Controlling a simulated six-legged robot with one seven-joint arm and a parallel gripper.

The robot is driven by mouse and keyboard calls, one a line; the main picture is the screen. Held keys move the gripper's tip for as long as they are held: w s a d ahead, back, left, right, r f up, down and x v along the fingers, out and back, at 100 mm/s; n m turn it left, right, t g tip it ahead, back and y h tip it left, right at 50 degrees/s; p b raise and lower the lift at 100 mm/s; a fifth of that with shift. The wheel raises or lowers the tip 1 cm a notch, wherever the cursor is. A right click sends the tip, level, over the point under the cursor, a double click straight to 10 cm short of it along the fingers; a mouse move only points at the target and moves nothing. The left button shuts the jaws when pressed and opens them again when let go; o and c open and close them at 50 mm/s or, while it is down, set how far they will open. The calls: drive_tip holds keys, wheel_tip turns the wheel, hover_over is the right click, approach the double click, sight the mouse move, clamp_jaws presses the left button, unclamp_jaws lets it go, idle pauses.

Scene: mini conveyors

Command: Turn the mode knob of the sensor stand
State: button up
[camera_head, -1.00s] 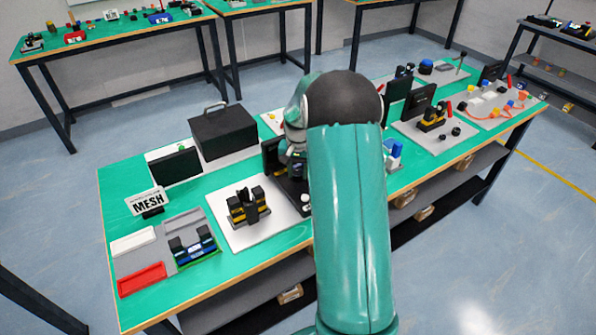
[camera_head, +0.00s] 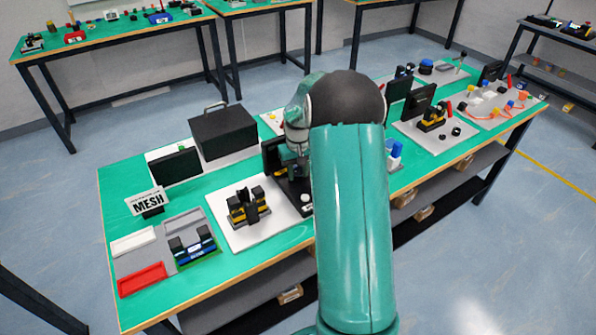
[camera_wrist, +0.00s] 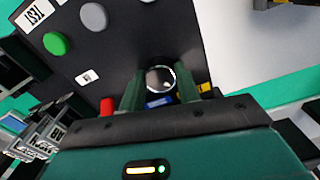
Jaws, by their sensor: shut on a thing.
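In the wrist view my gripper (camera_wrist: 167,92) is shut around a round dark knob (camera_wrist: 160,78) with a bright silver rim. The knob stands on a black panel (camera_wrist: 125,55), which I take to be the sensor stand. One finger is on each side of the knob, and its lower part is hidden by my gripper. The panel also carries a green button (camera_wrist: 56,43) and a grey one (camera_wrist: 93,16). In the head view my arm hides most of the stand and my fingertips; the stand's dark base (camera_head: 293,192) shows just left of my arm.
A red part (camera_wrist: 106,107) is close to my left finger in the wrist view. In the head view, a grey plate with a black and yellow device (camera_head: 248,205) lies left of the stand.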

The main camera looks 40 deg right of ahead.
sight(297, 173)
drive_tip(key=o, duration=1)
drive_tip(key=shift+c, duration=0.2)
wheel_tip(297, 173, up, 14)
drive_tip(key=shift+a, duration=0.1)
drive_tip(key=s+a+r+n+t, duration=0.1)
drive_tip(key=s+a+r, duration=0.5)
drive_tip(key=a, duration=0.2)
drive_tip(key=s+a+r+t, duration=0.2)
drive_tip(key=s+a+r, duration=0.3)
drive_tip(key=a, duration=0.4)
drive_tip(key=s+a+n+t, duration=0.1)
drive_tip(key=s+a, duration=0.3)
drive_tip(key=s, duration=0.3)
drive_tip(key=s+a+f+t, duration=0.1)
drive_tip(key=s+a, duration=0.4)
drive_tip(key=s, duration=0.3)
drive_tip(key=shift+s+a+n+t, duration=0.15)
drive_tip(key=shift+n+t, duration=0.15)
drive_tip(key=shift+n, duration=0.1)
